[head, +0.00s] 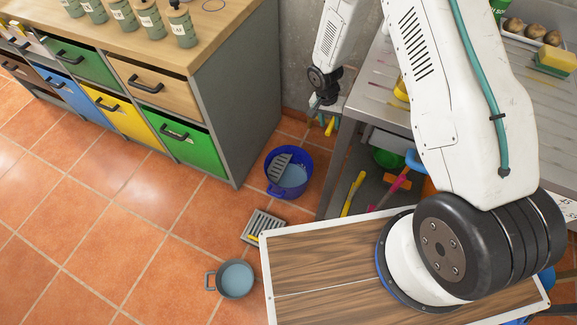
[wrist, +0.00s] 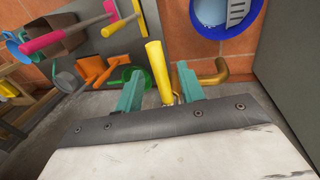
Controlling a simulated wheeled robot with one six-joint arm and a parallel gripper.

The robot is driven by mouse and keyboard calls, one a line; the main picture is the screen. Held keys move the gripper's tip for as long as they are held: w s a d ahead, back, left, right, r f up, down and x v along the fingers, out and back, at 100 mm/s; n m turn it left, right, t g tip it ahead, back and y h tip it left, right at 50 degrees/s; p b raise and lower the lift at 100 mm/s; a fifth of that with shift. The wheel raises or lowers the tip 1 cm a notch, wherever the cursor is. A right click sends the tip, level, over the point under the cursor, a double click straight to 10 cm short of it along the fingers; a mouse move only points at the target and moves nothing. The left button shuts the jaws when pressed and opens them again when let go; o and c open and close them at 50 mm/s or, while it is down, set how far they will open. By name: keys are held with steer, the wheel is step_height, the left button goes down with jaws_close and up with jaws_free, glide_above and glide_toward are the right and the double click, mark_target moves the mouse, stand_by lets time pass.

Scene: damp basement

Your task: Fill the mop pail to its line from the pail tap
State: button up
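The blue mop pail (head: 270,184) stands on the floor between the drawer cabinet and the metal table. It holds bluish water, and a grey slotted wringer (head: 279,166) sits in its left side. Its rim also shows at the top of the wrist view (wrist: 257,14). I cannot make out the fill line. A brass tap spout (wrist: 215,74) and a yellow lever (wrist: 156,68) show in the wrist view. My gripper (wrist: 160,84) is open, with its teal fingers either side of the lever and apparent gaps. In the head view it (head: 322,101) is beside the table. No stream is visible.
A small grey pail (head: 213,280) with water stands on the tiles near a floor grate (head: 262,227). The cabinet (head: 240,100) is left of the mop pail. The metal table (head: 375,90) is to the right, with pink and yellow handled tools and colored containers below it.

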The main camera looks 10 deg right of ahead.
step_height(320, 180, up, 6)
steer(key=a, duration=0.1)
steer(key=shift+w, duration=0.3)
stand_by(0.5)
steer(key=s+a+r+n+g, duration=0.15)
steer(key=s+a+r, duration=0.25)
steer(key=s+r, duration=0.75)
steer(key=s+a+r+n+g, duration=0.15)
steer(key=s+a+r, duration=0.5)
steer(key=r, duration=0.75)
steer(key=s+d+r+n+t+y, duration=0.2)
steer(key=s+d+r+t, duration=0.3)
steer(key=s+d+r, duration=0.8)
step_height(320, 180, up, 3)
steer(key=shift+s+d+f+n, duration=0.1)
steer(key=shift+s+d+n, duration=0.25)
steer(key=shift+s+n, duration=0.6)
